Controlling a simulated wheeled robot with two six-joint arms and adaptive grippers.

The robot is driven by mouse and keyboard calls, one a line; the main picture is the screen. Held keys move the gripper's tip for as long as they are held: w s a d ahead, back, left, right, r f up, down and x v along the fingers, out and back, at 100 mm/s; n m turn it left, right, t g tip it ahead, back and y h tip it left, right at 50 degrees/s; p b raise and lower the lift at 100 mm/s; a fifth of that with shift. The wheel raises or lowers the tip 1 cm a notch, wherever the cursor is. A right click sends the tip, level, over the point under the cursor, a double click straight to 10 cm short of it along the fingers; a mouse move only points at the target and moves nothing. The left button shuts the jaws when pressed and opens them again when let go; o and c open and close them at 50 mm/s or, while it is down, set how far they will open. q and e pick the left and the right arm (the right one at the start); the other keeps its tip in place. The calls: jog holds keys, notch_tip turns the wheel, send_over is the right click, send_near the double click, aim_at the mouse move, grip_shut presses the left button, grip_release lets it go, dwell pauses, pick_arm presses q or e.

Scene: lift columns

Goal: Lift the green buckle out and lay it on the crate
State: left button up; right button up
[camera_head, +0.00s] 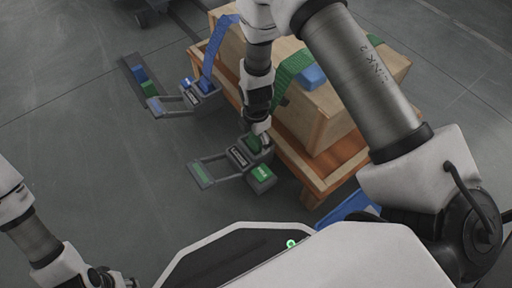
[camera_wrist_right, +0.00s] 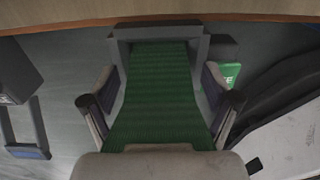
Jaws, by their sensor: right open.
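The green buckle (camera_head: 237,155) is a grey ratchet frame with green parts, beside the near end of the wooden crate (camera_head: 330,105). A green label (camera_head: 262,173) sits at its side and shows again in the wrist view (camera_wrist_right: 230,72). A green strap (camera_wrist_right: 158,85) runs from its grey frame (camera_wrist_right: 203,45). My right gripper (camera_head: 262,130) is over the buckle; in the wrist view its open fingers (camera_wrist_right: 160,112) stand on either side of the strap. Its fingertips are partly hidden in the head view. My left gripper (camera_head: 108,281) is at the lower left edge, partly cut off.
The crate rests on a wooden pallet (camera_head: 310,165). A blue buckle (camera_head: 200,88) with a blue strap (camera_head: 217,50) hangs beyond the green one. A blue item (camera_head: 345,203) is near the pallet's near corner. The grey floor on the left is clear.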

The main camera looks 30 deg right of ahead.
aim_at(256, 138)
jog(key=c, duration=1.5)
notch_tip(256, 138, up, 10)
jog(key=p, duration=0.6)
jog(key=shift+p, duration=0.3)
